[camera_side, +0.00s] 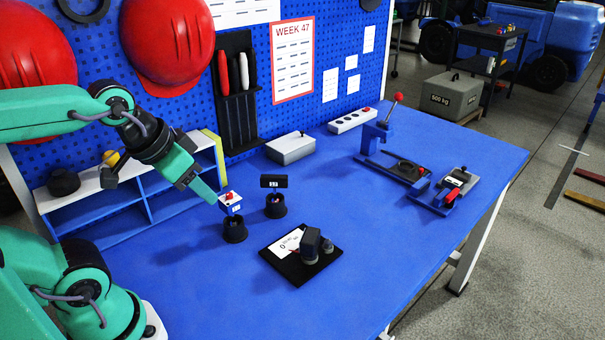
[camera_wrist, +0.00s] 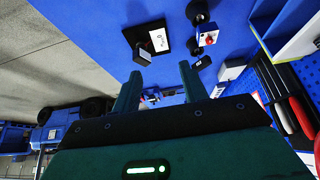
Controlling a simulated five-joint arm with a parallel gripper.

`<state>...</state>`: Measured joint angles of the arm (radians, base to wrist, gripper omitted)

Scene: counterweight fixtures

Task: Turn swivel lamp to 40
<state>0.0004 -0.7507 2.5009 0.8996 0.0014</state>
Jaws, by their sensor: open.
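A black square plate (camera_side: 287,270) lies on the blue bench with a white printed card on it, where a "0" can be read. A dark upright block (camera_side: 311,243) with a rounded grey piece beside it stands on the plate; it looks like the swivel lamp. Its angle cannot be read. In the wrist view the plate (camera_wrist: 137,36) is beyond the fingertips, with the block (camera_wrist: 143,56) at its near edge. My gripper (camera_side: 212,197) is above the bench, left of the plate. It is open and empty in the wrist view (camera_wrist: 160,75), touching nothing visible.
A small box with a red button (camera_side: 230,199) on a black round base stands close to my fingertips. A dark display reading about 17 (camera_side: 273,181) stands behind on another base. A blue shelf (camera_side: 150,190) is behind my gripper. Blue clamp fixtures (camera_side: 410,170) stand right; the front right bench is clear.

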